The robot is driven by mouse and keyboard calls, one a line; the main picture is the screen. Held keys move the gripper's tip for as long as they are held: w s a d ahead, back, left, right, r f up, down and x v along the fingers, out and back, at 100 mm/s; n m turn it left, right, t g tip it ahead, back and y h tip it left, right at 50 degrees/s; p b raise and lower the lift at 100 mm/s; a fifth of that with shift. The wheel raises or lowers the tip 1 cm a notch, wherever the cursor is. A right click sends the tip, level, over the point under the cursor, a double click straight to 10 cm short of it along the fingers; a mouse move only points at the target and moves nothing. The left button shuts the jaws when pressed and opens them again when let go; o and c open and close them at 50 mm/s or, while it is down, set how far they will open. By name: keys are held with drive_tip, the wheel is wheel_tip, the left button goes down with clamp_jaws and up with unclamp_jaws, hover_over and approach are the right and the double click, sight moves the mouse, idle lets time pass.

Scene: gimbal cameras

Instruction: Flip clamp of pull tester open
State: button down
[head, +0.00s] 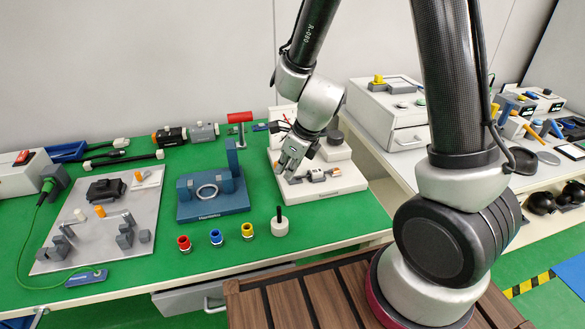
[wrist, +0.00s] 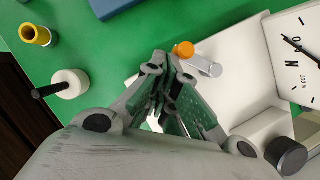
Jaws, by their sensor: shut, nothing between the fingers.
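The pull tester (head: 345,183) is a white device on the green table in the head view, with a grey clamp (head: 318,174) on its base. In the wrist view the clamp shows as a silver cylinder (wrist: 206,67) with an orange tip (wrist: 184,48), above the white base (wrist: 238,45). My gripper (head: 287,168) is over the left part of the tester, close to the clamp. In the wrist view its fingers (wrist: 163,62) are together and hold nothing, with the orange tip just beyond them to the right. I cannot tell whether they touch. The fingers hide part of the clamp.
The tester's dial (wrist: 300,45) and a black knob (wrist: 287,156) stand at the right of the wrist view. A white disc with a black pin (head: 279,226) and coloured connectors (head: 247,231) stand in front.

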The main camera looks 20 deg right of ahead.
drive_tip(key=shift+w+a, duration=0.3)
drive_tip(key=shift+a, duration=0.25)
drive_tip(key=shift+w+a, duration=0.3)
drive_tip(key=shift+a, duration=0.25)
drive_tip(key=shift+w+d, duration=0.1)
idle(0.8)
